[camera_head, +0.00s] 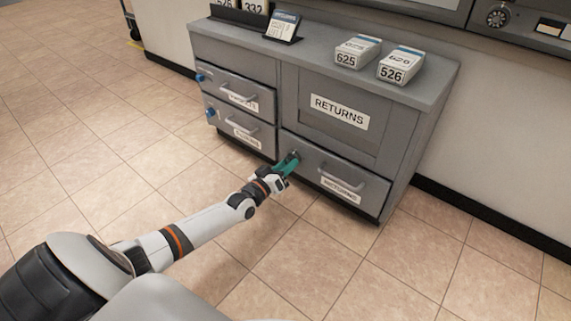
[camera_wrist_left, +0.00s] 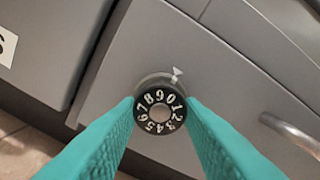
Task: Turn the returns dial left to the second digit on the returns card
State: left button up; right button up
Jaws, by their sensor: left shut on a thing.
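The returns dial (camera_wrist_left: 160,112) is a black round dial with white digits on a grey drawer front. A white marker (camera_wrist_left: 177,72) sits above it, closest to the digit 0. My left gripper (camera_wrist_left: 160,113) is shut on the dial, with a teal finger on each side. In the head view this gripper (camera_head: 287,166) is at the upper left of the lower right drawer (camera_head: 335,179), which has a returns label. A small card (camera_head: 283,25) with a blue top stands on the cabinet; its print is too small to read. My right gripper is not in view.
The grey cabinet (camera_head: 432,84) has two left drawers with blue knobs (camera_head: 210,112) and bar handles. Two boxes marked 625 (camera_head: 346,61) and 526 (camera_head: 391,74) sit on top. The drawer handle (camera_head: 340,184) protrudes right of the gripper. The tiled floor in front is clear.

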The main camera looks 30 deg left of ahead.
pick_arm(q)
jog(key=n+b, duration=0.2)
jog(key=n, duration=1.9)
jog(key=shift+r, duration=0.1)
jog(key=shift+n, duration=0.5)
jog(key=o, duration=1)
